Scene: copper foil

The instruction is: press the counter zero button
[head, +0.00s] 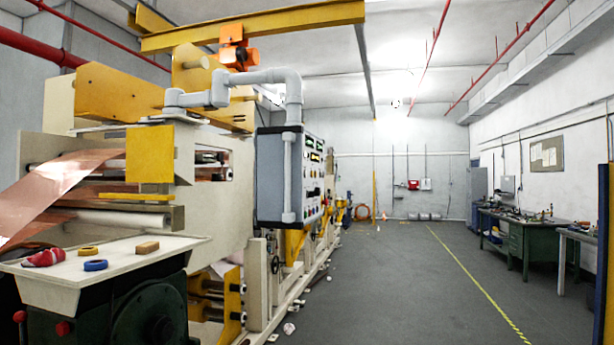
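A grey control box (277,180) hangs from a pale jointed pipe arm beside the foil machine, left of centre. Its panel face (312,178) is turned to the right and seen at a steep angle. It carries lit green and yellow displays and several small coloured buttons or lamps. The counter zero button cannot be told apart from the others at this size. Neither of my grippers is in view.
The cream and yellow machine (95,95) with copper foil (60,185) fills the left. A pale-topped table (110,262) in front holds tape rolls and a small block. Green workbenches (515,240) line the right wall.

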